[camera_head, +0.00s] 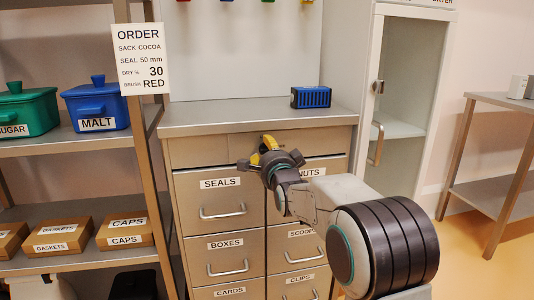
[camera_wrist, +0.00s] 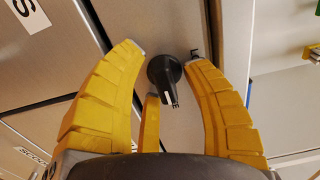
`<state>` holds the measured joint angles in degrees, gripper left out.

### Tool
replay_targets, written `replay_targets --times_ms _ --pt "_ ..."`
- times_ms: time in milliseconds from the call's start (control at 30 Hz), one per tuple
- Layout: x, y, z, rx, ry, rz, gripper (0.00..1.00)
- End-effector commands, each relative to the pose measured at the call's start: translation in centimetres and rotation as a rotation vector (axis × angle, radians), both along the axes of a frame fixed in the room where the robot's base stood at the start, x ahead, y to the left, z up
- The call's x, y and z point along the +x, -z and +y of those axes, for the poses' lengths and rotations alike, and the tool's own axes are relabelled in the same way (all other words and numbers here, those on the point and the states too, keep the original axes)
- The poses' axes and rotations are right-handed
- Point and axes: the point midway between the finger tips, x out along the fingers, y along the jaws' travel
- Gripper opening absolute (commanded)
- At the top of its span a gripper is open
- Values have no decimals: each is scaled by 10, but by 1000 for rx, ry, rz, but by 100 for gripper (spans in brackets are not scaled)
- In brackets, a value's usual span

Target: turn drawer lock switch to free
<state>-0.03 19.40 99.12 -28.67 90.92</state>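The drawer lock switch is a round black knob (camera_wrist: 163,72) on the grey metal cabinet front in the wrist view. Its narrow lever with white marks points down in that picture. A dark letter, apparently F, shows beside the knob, partly covered by a fingertip. My gripper (camera_wrist: 165,58) is open, with its yellow fingers on both sides of the knob and a third finger below it. I cannot tell whether any finger touches it. In the head view my gripper (camera_head: 262,151) is at the cabinet's top panel, below the worktop, and hides most of the switch.
The drawer cabinet (camera_head: 213,240) has labelled drawers with bar handles, all looking shut. A blue brush-like block (camera_head: 311,97) lies on the worktop (camera_head: 225,118). A shelf with bins and boxes stands left.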

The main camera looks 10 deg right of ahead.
Motion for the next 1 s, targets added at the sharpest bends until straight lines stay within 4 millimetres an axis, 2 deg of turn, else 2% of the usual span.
replay_targets --times_ms 333,467,667,1000 --pt "-1 1 -1 -1 1 2 50" --pt "-7 0 -1 -1 1 2 50" --pt "-31 0 -1 -1 1 1 50" --pt "-84 0 0 -1 0 0 50"
